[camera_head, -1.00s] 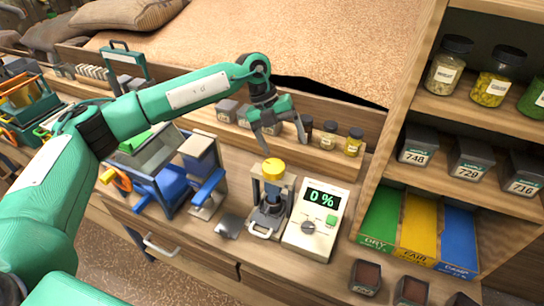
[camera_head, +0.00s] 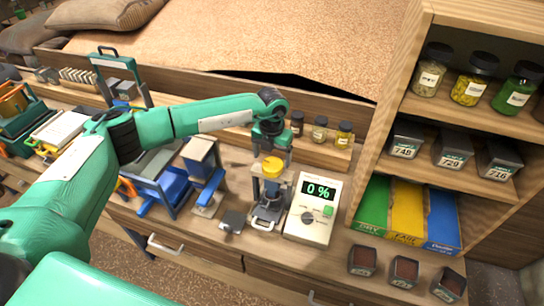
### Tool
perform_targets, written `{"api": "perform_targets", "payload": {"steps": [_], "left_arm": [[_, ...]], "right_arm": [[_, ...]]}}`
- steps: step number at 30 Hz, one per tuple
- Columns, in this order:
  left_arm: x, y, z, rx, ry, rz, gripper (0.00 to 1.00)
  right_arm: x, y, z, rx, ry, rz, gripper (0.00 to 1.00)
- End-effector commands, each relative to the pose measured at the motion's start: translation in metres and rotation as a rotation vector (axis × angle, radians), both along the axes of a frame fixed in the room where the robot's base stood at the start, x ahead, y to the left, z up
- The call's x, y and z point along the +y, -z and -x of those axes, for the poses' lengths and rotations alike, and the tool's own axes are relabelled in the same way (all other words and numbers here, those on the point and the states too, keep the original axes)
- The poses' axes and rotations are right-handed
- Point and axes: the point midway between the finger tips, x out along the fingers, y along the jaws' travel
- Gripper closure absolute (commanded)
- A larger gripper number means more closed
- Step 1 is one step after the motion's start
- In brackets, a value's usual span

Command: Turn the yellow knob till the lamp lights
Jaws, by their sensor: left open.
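The yellow knob (camera_head: 272,166) is a round cap on top of a small grey press-like device (camera_head: 269,199) on the bench. My left gripper (camera_head: 272,155) points down right above the knob, with its fingers open. Whether the fingers touch the knob's sides is too small to tell. Beside the device on the right stands a cream meter box (camera_head: 315,208) with a display reading 0 %, a dark dial and a green button. I cannot make out a lit lamp. My right gripper is not in view.
A blue-framed machine (camera_head: 170,185) stands left of the device. A small grey dish (camera_head: 233,221) lies in front. Small jars (camera_head: 320,129) line the ledge behind. A wooden shelf (camera_head: 455,115) with jars, numbered bins and coloured boxes rises at the right.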

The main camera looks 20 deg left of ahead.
Motion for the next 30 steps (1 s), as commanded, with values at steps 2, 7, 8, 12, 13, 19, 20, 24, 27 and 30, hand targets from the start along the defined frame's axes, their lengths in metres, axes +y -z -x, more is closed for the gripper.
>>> {"api": "perform_targets", "payload": {"steps": [2,7,8,12,13,19,20,24,27,30], "left_arm": [[0.000,0.010,0.001,0.003,-0.001,-0.001,0.17],[0.000,0.027,0.000,0.001,-0.002,0.000,0.17],[0.000,0.029,0.000,0.001,-0.001,0.000,0.17],[0.000,0.033,0.000,-0.001,0.000,0.001,0.17],[0.000,0.033,0.000,-0.001,0.000,0.001,0.17],[0.000,0.033,0.000,-0.001,-0.001,0.001,0.27],[0.000,0.033,0.000,-0.001,-0.001,0.001,0.33],[0.000,0.032,0.000,-0.001,-0.001,0.000,0.60],[0.000,0.032,0.000,-0.001,0.000,0.000,0.62],[0.000,0.033,0.000,-0.001,0.006,0.000,0.62]], "right_arm": [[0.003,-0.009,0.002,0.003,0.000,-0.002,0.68],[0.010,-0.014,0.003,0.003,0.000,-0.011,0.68],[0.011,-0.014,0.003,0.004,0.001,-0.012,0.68],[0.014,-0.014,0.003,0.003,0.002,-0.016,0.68],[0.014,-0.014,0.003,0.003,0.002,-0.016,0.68],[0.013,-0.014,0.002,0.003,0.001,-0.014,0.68],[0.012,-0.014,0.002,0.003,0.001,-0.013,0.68],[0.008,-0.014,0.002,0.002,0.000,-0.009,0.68],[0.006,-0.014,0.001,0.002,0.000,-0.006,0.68],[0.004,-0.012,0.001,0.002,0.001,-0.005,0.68]]}}
